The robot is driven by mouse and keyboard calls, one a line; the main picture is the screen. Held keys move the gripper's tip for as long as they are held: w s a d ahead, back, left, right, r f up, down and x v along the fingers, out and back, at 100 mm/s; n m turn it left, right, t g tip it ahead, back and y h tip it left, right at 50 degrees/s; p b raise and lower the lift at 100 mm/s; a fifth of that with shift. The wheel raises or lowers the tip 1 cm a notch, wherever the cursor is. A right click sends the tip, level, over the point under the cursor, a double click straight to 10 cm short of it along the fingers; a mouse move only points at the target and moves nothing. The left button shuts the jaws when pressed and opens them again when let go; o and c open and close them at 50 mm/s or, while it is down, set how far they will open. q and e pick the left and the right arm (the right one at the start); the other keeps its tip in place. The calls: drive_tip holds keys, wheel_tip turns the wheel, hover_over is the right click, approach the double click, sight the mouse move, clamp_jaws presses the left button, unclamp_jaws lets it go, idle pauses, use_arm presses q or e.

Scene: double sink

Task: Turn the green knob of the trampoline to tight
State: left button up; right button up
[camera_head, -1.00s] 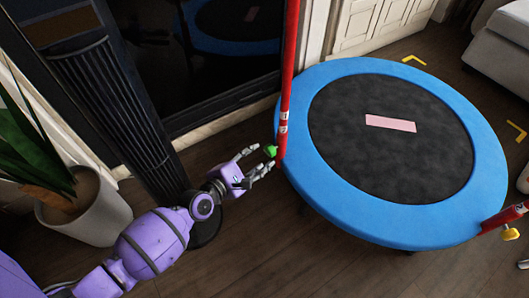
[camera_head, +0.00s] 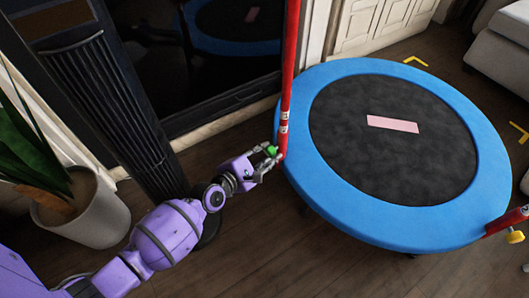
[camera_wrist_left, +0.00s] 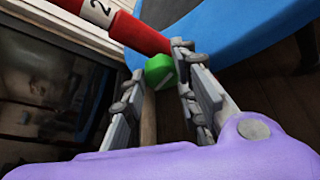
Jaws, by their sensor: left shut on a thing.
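The trampoline (camera_head: 330,168) has a blue rim and a dark mat, with a red pole (camera_head: 289,75) rising at its left side. The green knob (camera_head: 272,150) sits on the lower part of this pole, on the side facing my arm. My left gripper (camera_head: 271,158) is at the knob, its fingers closed around it. In the left wrist view, the green knob (camera_wrist_left: 159,70) shows between the two fingers, just before the red pole (camera_wrist_left: 140,34). A white label with a number 2 is on the pole there. My right gripper is not in view.
A yellow knob (camera_head: 515,237) is on a second red pole (camera_head: 508,220) at the right. A dark tower fan (camera_head: 120,110) and a potted plant (camera_head: 85,212) stand left near my arm. A dark glass panel (camera_head: 205,70) is behind. The wooden floor in front is clear.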

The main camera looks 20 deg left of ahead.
use_arm(q)
drive_tip(key=shift+w+a+r+m+t, duration=0.2)
drive_tip(key=shift+r+m+t, duration=0.1)
drive_tip(key=shift+m, duration=0.1)
drive_tip(key=o, duration=1)
drive_tip(key=shift+a, duration=0.1)
drive_tip(key=shift+s+f, duration=0.1)
drive_tip(key=shift+f, duration=0.05)
drive_tip(key=shift+s, duration=0.25)
drive_tip(key=v, duration=1.1)
drive_tip(key=shift+s+r, duration=0.25)
